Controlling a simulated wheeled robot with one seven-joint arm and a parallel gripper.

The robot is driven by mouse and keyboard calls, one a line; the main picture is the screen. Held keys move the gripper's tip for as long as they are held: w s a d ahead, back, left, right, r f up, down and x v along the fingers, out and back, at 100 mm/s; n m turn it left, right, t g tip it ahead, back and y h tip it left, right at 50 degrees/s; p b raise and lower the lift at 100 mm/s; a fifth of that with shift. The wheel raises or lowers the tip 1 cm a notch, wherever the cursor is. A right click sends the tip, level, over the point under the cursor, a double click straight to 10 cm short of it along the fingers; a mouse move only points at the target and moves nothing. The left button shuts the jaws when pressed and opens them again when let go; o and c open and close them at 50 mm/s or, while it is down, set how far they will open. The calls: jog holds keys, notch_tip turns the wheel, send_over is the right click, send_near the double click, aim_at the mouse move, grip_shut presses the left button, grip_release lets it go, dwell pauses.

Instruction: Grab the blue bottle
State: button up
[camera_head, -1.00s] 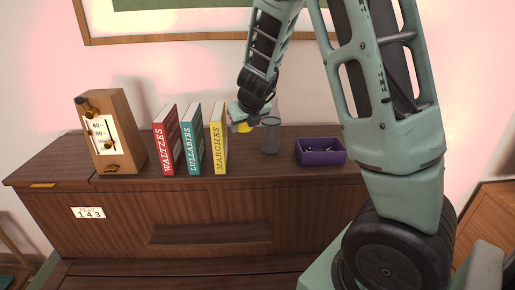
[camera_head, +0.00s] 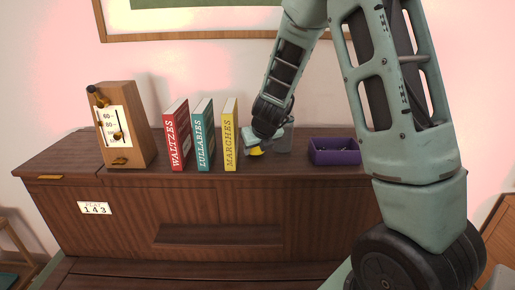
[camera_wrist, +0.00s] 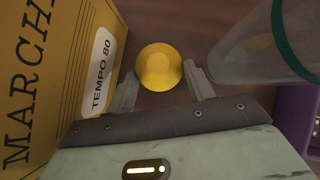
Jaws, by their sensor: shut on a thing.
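No blue bottle shows in either view. My gripper (camera_head: 254,146) is low over the cabinet top, just right of the yellow book. It is shut on a small yellow round thing (camera_head: 256,151). In the wrist view the yellow thing (camera_wrist: 160,67) sits between the two fingertips (camera_wrist: 162,85). Its underside is hidden, so I cannot tell whether it touches the wood.
The yellow "Marches" book (camera_wrist: 60,70) stands close on the left of my gripper. A clear tumbler with a teal rim (camera_wrist: 240,52) stands close on the right. A purple box (camera_head: 335,157) is further right. Red (camera_head: 178,140) and teal (camera_head: 204,140) books and a wooden metronome (camera_head: 122,130) stand left.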

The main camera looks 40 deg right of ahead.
jog(key=shift+f+b, duration=0.4)
jog(key=shift+b, duration=0.05)
jog(key=shift+s+f, duration=0.1)
jog(key=shift+f, duration=0.1)
jog(key=o, duration=1)
jog(key=shift+c, duration=0.2)
jog(key=shift+a+f, duration=0.1)
jog(key=shift+a, duration=0.05)
jog(key=shift+a+f, duration=0.1)
jog(key=shift+a, duration=0.05)
jog(key=shift+r, duration=0.4)
jog(key=p+v, duration=0.7)
jog(key=v, duration=0.5)
jog(key=shift+d+r, duration=0.2)
jog(key=shift+r, duration=0.25)
